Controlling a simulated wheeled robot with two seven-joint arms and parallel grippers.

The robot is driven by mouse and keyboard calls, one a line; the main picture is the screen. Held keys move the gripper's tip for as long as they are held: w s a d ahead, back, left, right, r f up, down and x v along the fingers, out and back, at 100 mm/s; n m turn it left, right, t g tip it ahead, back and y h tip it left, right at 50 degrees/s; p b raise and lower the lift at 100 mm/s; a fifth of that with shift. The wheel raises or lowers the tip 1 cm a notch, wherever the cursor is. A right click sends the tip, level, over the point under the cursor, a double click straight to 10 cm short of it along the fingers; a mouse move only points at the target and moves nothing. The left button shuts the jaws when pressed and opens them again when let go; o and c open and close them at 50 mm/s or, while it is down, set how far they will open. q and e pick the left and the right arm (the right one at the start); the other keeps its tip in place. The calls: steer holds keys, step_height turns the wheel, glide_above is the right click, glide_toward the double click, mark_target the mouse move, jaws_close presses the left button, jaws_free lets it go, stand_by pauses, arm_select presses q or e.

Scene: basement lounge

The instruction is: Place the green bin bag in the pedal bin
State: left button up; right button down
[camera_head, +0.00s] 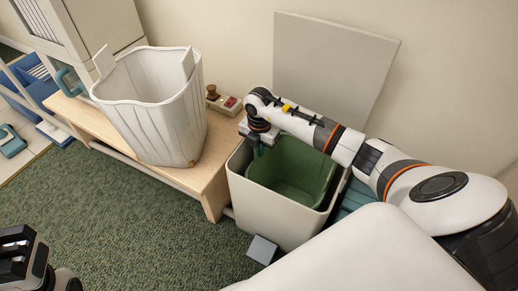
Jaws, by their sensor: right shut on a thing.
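The pedal bin (246,204) is a cream box with its top open, standing on the carpet against the end of the wooden bench. A grey pedal (262,250) sticks out at its front foot. The green bin bag (300,172) is inside the bin's opening, below the rim; its bottom is hidden. My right gripper (262,148) reaches over the bin's back left corner and is shut on the bag's edge there; the fingers are small and partly hidden. My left gripper (22,262) is at the bottom left corner, far from the bin, and its jaw opening is unclear.
A white ribbed basket (155,110) stands on the wooden bench (212,165), left of the bin. A small item with red and dark parts (228,104) lies behind it. A grey panel (335,75) leans on the wall. Blue items (30,85) are at far left. Green carpet (120,225) in front is clear.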

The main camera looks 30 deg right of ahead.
steer(key=shift+f, duration=0.15)
steer(key=c, duration=1.8)
jaws_free()
